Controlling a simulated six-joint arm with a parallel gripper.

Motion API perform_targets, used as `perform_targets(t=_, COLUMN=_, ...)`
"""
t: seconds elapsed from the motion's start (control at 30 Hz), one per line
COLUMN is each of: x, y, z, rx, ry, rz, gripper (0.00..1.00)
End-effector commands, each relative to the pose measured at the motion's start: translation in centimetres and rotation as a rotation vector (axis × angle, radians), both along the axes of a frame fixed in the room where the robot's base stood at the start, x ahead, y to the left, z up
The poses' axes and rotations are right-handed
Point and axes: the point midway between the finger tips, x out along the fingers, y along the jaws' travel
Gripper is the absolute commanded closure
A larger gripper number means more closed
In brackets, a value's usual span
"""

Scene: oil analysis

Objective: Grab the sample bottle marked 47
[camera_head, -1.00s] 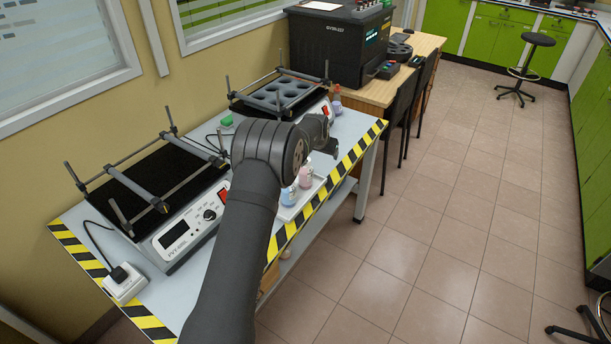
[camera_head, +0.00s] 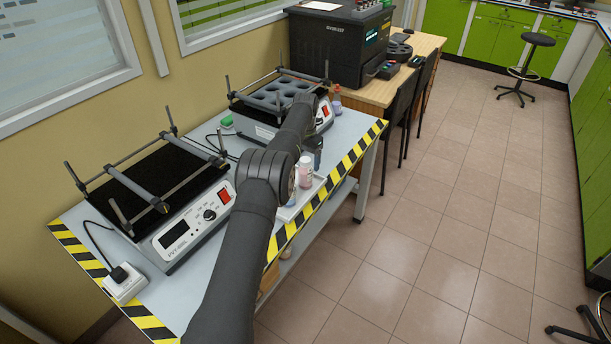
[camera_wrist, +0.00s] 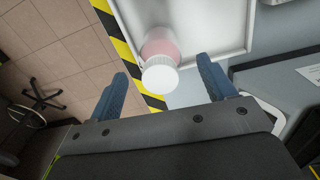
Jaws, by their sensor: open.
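A pink sample bottle (camera_head: 305,170) with a white cap stands on the white tray (camera_head: 309,203) at the table's right edge. In the wrist view, its white cap (camera_wrist: 160,75) faces me and lies about midway across the gap of my gripper (camera_wrist: 162,70), whose two blue fingers are apart with nothing gripped. The gap in height between fingers and bottle cannot be judged. No number is readable on either bottle, so which is 47 cannot be told.
Two shaker machines with rod frames stand on the table, one near (camera_head: 176,234) and one farther (camera_head: 262,128). Yellow-black tape marks the table edge.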

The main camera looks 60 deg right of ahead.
Motion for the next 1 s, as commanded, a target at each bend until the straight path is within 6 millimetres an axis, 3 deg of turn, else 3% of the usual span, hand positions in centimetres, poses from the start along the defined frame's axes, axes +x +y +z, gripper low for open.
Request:
perform_targets(t=0.2, x=0.0, y=0.0, z=-3.0, rx=-0.001, ry=0.0, rz=0.0, gripper=0.24)
perform_targets(t=0.57, x=0.0, y=0.0, z=-3.7, rx=-0.002, ry=-0.001, rz=0.001, gripper=0.24)
perform_targets(t=0.6, x=0.0, y=0.0, z=-3.7, rx=-0.002, ry=-0.001, rz=0.001, gripper=0.26)
perform_targets(t=0.87, x=0.0, y=0.0, z=-3.7, rx=-0.002, ry=-0.001, rz=0.001, gripper=0.77)
perform_targets(t=1.0, x=0.0, y=0.0, z=-3.6, rx=-0.003, ry=-0.001, rz=0.001, gripper=0.78)
